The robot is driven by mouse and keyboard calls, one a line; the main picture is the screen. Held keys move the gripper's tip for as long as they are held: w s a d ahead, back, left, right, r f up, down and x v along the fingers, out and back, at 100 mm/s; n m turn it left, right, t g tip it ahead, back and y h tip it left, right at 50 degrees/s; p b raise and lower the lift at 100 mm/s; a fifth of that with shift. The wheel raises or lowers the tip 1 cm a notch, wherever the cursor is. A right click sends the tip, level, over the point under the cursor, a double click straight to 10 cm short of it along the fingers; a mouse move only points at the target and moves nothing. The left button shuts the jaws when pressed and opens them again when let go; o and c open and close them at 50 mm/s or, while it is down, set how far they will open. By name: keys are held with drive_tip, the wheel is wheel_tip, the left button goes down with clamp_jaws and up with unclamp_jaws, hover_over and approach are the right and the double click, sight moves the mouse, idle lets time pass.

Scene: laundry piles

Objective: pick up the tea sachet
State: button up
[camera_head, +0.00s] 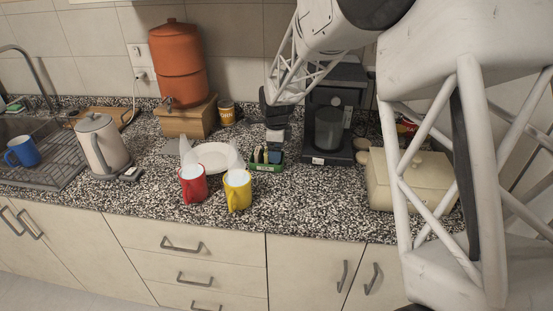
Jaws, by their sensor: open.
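A small green box (263,167) stands on the speckled counter, between the white plate and the coffee machine. Thin upright tea sachets (258,155) show in its top, in pale and yellowish colours; single sachets are too small to tell apart. My gripper (274,148) points down right at the back right of the box, over or among the sachets. It is open, though its fingers are small and partly hidden here. I cannot tell whether a sachet is between them.
A red mug (193,187) and a yellow mug (238,192) stand in front of the white plate (214,156). The black coffee machine (320,155) is close on the right. A cream bread box (412,183) stands farther right. The counter's front strip is clear.

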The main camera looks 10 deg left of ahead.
drive_tip(key=shift+f, duration=0.25)
drive_tip(key=shift+c, duration=0.2)
drive_tip(key=c, duration=1)
